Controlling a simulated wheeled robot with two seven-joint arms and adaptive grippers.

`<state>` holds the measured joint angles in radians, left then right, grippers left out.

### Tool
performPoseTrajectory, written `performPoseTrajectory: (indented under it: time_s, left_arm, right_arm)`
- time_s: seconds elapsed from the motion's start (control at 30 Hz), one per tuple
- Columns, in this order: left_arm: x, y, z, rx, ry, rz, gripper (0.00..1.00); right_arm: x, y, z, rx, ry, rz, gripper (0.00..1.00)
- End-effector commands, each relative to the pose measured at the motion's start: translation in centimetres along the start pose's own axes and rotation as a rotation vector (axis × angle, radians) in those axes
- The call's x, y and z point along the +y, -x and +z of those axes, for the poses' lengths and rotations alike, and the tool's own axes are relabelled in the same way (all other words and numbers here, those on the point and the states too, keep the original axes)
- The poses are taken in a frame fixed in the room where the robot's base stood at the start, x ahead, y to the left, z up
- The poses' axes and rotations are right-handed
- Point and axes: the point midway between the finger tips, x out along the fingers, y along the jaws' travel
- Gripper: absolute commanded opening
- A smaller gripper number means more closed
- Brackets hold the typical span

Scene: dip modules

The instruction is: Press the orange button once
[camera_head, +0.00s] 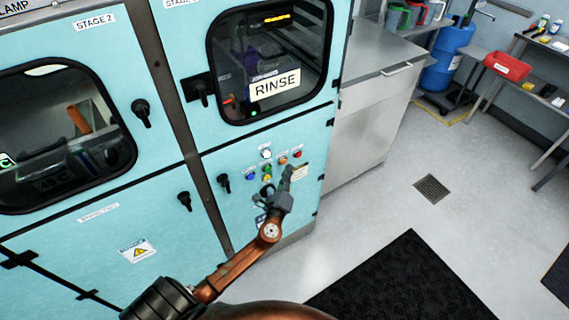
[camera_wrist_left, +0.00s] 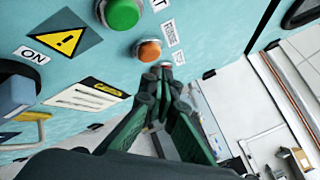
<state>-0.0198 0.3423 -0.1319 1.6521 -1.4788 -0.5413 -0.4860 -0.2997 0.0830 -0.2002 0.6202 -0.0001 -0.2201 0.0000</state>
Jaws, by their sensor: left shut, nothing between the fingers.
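The orange button (camera_head: 283,160) is a small round knob on the light blue panel below the RINSE window. In the left wrist view the orange button (camera_wrist_left: 148,51) sits beside a larger green button (camera_wrist_left: 120,13). My left gripper (camera_head: 289,170) is shut and empty, its fingers pointing at the panel. In the left wrist view its fingertips (camera_wrist_left: 160,72) are just beside and below the orange button. I cannot tell whether they touch the panel. My right gripper is not in view.
White (camera_head: 266,153), red (camera_head: 297,154) and blue (camera_head: 250,176) buttons are close by on the panel. Black handles (camera_head: 141,111) stick out from the cabinet doors. A steel cabinet (camera_head: 365,110) stands to the right. The floor in front holds a black mat (camera_head: 405,285).

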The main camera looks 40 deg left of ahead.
Motion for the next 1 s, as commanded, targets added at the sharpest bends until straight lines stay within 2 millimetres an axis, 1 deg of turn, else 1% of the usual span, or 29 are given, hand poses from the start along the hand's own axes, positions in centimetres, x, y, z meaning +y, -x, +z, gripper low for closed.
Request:
performPoseTrajectory:
  time_s: [0.7, 1.0]
  left_arm:
    - [0.02, 0.00, 0.00, 0.000, 0.000, 0.000, 0.00]
    - [0.47, -0.57, 0.36, 0.000, 0.000, 0.001, 0.00]
  right_arm:
    - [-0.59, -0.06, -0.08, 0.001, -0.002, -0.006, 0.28]
    - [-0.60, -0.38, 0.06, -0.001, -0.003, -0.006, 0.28]
